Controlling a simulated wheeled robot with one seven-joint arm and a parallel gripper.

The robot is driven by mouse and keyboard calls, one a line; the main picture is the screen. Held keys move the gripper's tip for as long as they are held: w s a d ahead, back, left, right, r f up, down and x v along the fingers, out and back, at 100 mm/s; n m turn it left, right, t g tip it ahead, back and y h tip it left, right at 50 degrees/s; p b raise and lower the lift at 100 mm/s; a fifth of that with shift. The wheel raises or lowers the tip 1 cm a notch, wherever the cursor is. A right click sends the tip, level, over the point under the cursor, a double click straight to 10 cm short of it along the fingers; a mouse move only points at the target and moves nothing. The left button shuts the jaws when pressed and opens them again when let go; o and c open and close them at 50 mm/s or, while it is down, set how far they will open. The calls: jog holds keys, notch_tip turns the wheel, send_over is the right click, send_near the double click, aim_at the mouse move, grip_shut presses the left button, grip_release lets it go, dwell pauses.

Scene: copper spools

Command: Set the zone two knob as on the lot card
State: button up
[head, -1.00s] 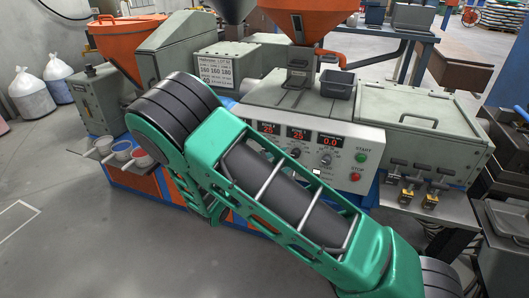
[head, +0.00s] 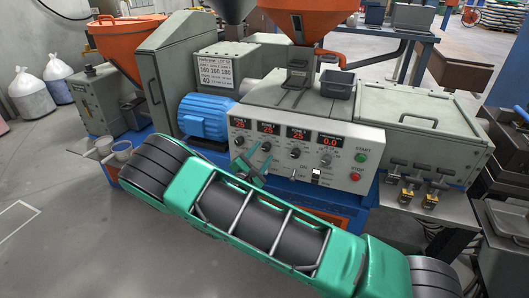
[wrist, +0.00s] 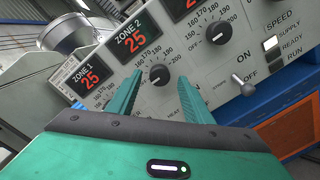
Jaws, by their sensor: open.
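The zone two knob (wrist: 159,75) is a small black round knob under the red ZONE 2 display (wrist: 134,45), which reads 25. Its scale is marked 160 to 200; I cannot clearly tell where its pointer stands. My gripper (wrist: 159,79) is open and empty, with one green finger on each side of the knob in the wrist view. I cannot tell whether they touch it. In the head view my gripper (head: 252,158) is at the panel, partly hiding the knob area. The lot card (head: 216,72) on the machine appears to read 160 160 180, with 40 below.
The zone one knob (head: 239,141) and the zone three knob (wrist: 218,33) flank the zone two knob. A toggle switch (wrist: 243,84) is to the right. START (head: 360,158) and STOP (head: 356,178) buttons are further right. A blue motor (head: 205,115) stands left of the panel.

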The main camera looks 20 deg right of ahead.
jog(key=shift+x, duration=1.25)
jog(key=shift+c, duration=0.5)
jog(key=c, duration=1)
jog(key=shift+o, duration=0.2)
jog(key=shift+d, duration=0.15)
